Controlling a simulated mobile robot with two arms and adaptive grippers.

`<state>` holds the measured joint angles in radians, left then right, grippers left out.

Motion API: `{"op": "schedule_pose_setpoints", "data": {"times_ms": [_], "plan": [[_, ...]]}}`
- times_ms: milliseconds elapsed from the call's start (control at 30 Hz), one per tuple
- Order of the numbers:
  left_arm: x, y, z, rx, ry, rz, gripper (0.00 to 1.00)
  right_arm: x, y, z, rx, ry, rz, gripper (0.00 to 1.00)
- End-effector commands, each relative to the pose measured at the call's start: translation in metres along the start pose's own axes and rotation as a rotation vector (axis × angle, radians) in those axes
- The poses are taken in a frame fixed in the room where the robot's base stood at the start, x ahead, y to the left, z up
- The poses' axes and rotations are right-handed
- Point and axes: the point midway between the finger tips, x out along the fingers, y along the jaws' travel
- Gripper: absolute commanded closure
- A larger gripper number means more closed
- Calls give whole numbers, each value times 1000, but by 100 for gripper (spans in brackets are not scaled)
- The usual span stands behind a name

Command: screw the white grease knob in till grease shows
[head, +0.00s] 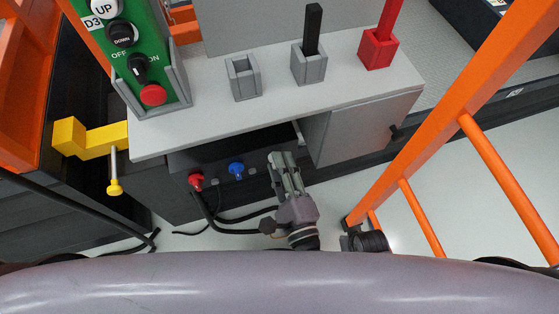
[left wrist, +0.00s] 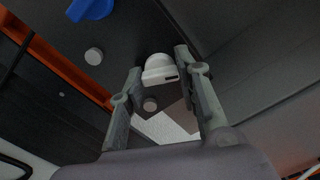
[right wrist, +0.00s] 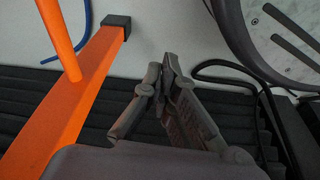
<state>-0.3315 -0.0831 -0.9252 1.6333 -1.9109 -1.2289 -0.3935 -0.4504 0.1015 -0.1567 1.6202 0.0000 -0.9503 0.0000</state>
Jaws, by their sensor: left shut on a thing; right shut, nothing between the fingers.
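The white knob (left wrist: 160,69) sits on the dark panel between the fingers of my left gripper (left wrist: 158,66) in the left wrist view. My right gripper (right wrist: 163,70) is shut and empty, away from the panel.
A blue knob (head: 237,170) and a red knob (head: 196,181) with a black hose sit left of my left gripper. The grey bench top (head: 300,105) overhangs them. An orange ladder (head: 440,140) stands at right. A yellow bracket (head: 90,140) juts out at left.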

Motion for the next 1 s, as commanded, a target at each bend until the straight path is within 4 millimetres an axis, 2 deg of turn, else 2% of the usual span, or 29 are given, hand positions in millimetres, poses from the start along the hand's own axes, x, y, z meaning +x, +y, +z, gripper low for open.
{"op": "schedule_pose_setpoints", "data": {"times_ms": [200,400,600,967,1000], "plan": [[0,-1,0,82,2,1,97,26,-2,27,-4,-23,-3,100],[0,0,0,128,3,1,97,39,-3,43,-7,-34,-4,100],[0,1,-1,147,3,2,97,44,-3,50,-8,-37,-4,100],[0,1,-1,149,3,2,97,45,-3,50,-8,-37,-4,100],[0,1,-1,149,3,2,69,45,-3,50,-8,-37,-4,100]]}}
